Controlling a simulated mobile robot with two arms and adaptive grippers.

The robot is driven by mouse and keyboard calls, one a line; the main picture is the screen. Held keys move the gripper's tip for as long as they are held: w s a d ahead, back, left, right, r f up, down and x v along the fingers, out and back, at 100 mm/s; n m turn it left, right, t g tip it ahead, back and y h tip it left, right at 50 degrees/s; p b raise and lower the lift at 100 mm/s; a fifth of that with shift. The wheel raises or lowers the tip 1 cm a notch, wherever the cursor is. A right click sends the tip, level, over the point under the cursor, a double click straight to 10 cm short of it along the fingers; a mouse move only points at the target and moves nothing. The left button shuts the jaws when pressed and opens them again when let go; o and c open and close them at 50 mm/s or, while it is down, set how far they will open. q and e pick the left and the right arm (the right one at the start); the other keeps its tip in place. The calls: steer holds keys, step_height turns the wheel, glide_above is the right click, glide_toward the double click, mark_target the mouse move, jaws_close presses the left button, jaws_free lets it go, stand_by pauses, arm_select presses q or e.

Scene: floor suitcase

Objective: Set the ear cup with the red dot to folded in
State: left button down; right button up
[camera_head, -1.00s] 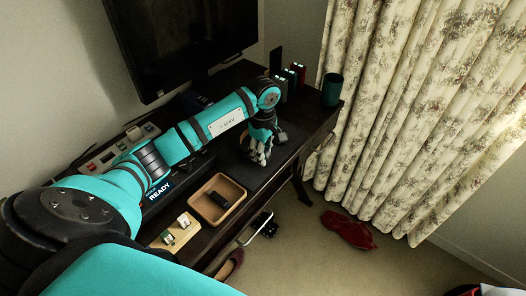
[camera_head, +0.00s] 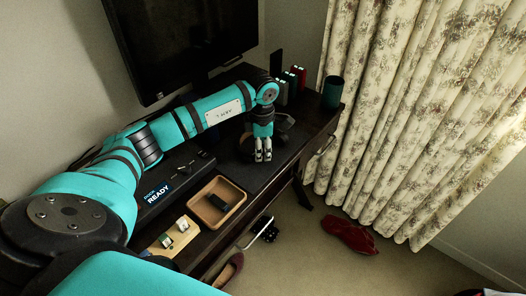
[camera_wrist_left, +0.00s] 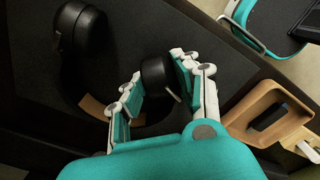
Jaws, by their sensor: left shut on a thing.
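A pair of dark headphones lies on the black mat of the desk. In the left wrist view one black ear cup (camera_wrist_left: 82,28) stands at the upper left, free of the gripper. The other black ear cup (camera_wrist_left: 157,75) is between the fingers of my left gripper (camera_wrist_left: 158,67), which is shut on it. I see no red dot on either cup. In the head view my left gripper (camera_head: 263,155) points down at the desk. My right gripper is not in view.
A wooden tray (camera_head: 231,186) with a dark item lies nearer me. A box marked READY (camera_head: 160,193) and a small board (camera_head: 168,243) are beside it. Upright books (camera_head: 292,82) and a green cup (camera_head: 333,91) stand at the far end.

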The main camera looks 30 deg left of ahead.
arm_select(q)
steer(key=n, duration=0.2)
steer(key=a+n, duration=0.1)
steer(key=n, duration=0.3)
steer(key=shift+w+a, duration=0.15)
steer(key=shift+a, duration=0.2)
steer(key=shift+n, duration=0.4)
steer(key=c, duration=1)
jaws_free()
steer(key=shift+o, duration=0.2)
step_height(320, 180, up, 12)
